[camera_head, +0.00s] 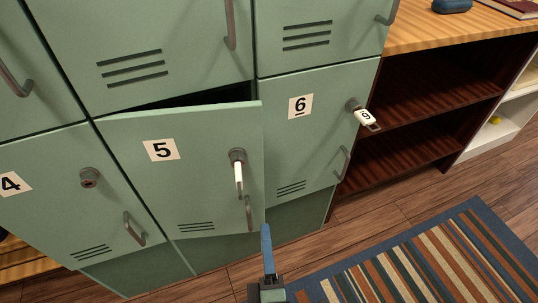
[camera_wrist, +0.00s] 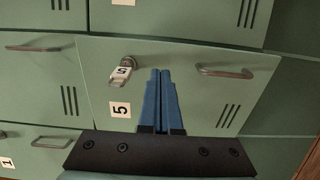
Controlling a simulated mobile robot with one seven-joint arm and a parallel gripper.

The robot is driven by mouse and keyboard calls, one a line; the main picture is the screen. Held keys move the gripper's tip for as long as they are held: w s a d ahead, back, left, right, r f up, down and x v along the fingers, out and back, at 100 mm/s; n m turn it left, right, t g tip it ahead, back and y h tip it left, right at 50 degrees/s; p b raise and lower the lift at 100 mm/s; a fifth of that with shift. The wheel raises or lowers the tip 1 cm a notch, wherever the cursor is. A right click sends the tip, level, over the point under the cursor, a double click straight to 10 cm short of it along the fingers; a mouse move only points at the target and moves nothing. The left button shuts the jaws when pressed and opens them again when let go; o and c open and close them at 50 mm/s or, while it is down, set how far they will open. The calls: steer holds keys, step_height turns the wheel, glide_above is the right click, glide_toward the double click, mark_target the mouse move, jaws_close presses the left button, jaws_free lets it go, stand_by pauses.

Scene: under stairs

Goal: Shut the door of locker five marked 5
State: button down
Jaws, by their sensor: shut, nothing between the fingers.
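The pale green door of locker five (camera_head: 195,185) stands ajar in the head view. Its right edge swings out from the frame, and a dark gap shows along its top. It bears a white label 5 (camera_head: 161,150), a lock with a hanging key tag (camera_head: 239,176) and a grey handle (camera_head: 249,213). The wrist view shows this door (camera_wrist: 190,85) sideways, with its key tag (camera_wrist: 121,72) and handle (camera_wrist: 225,72). My gripper (camera_head: 266,230), with blue fingers together and empty, is by the door's lower right corner. The fingers (camera_wrist: 163,72) point at the door; I cannot tell whether they touch.
Locker six (camera_head: 320,140), at the right, is closed with a tagged key in its lock. Locker four (camera_head: 60,200) is closed at the left. A dark wooden shelf (camera_head: 420,105) stands further right. A striped rug (camera_head: 420,260) lies on the wooden floor.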

glide_toward(255, 170)
steer(key=w, duration=0.3)
steer(key=w+p, duration=0.1)
steer(key=w, duration=0.3)
steer(key=shift+a, duration=0.25)
stand_by(0.4)
steer(key=shift+w+r+y+p, duration=0.1)
steer(key=shift+w+y+p, duration=0.2)
steer(key=shift+w+a+r+n+y+p, duration=0.1)
steer(key=shift+w+n+y, duration=0.25)
steer(key=shift+w, duration=0.75)
steer(key=shift+w+a+r+n+y+p, duration=0.1)
steer(key=shift+w+n+y, duration=0.25)
steer(key=shift+w, duration=0.8)
steer(key=shift+w+a+r+n+y+p, duration=0.15)
steer(key=shift+w+y, duration=0.25)
steer(key=shift+w, duration=0.7)
steer(key=shift+d+f, duration=0.1)
